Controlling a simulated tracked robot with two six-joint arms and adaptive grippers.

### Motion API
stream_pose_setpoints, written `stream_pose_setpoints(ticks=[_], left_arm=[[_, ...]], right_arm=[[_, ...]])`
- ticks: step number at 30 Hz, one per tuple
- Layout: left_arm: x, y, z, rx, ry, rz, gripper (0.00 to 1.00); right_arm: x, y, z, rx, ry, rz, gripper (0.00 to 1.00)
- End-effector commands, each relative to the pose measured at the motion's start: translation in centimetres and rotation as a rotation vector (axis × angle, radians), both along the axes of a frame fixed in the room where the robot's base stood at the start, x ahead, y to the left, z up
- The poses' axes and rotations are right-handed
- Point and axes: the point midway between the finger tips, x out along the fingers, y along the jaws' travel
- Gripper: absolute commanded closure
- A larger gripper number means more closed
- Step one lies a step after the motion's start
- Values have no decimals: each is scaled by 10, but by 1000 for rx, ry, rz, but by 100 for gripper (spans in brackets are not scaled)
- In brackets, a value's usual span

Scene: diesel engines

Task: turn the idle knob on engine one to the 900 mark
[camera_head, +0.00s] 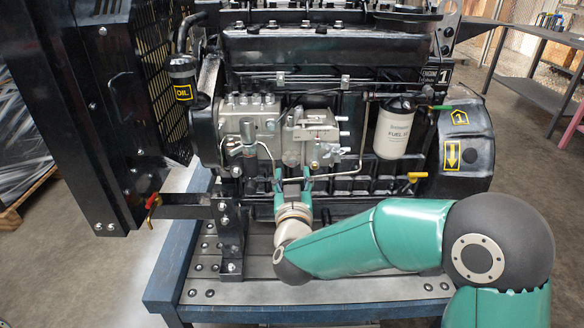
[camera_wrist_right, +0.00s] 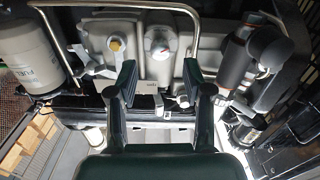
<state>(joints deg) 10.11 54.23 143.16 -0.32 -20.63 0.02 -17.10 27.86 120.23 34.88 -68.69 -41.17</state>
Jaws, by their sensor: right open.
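Engine one (camera_head: 325,50) stands on a blue-framed bench, with a "1" plate on its right side. Its pale grey fuel pump (camera_head: 250,125) and governor housing (camera_head: 315,135) face me. In the right wrist view a round grey knob with a red mark (camera_wrist_right: 160,43) shows ahead of the fingers, between their tips. It looks like the idle knob; its scale marks are too small to read. My right gripper (camera_head: 293,174) is low in front of the housing, fingers pointing at it. In the wrist view the right gripper (camera_wrist_right: 160,74) is open and empty, apart from the knob. My left gripper is out of view.
A yellow-centred fitting (camera_wrist_right: 116,44) and a metal pipe (camera_wrist_right: 120,8) lie close to the knob. The white fuel filter (camera_head: 394,128), yellow-handled dipstick (camera_head: 417,176) and red-handled valve (camera_head: 152,204) flank the work area. The bench top (camera_head: 300,292) is mostly clear.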

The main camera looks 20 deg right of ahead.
Motion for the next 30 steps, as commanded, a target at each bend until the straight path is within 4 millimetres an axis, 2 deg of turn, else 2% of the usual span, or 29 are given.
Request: stream_pose_setpoints(ticks=[3,9,20,28,30], left_arm=[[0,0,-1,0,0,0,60],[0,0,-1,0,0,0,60],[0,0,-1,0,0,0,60],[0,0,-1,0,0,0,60],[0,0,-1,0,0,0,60]], right_arm=[[20,-6,0,-1,-1,-2,50],[37,-11,-1,-1,0,1,50],[40,-11,0,-1,-1,2,51],[40,-10,0,-1,0,3,96],[40,-10,0,-1,0,3,100]])
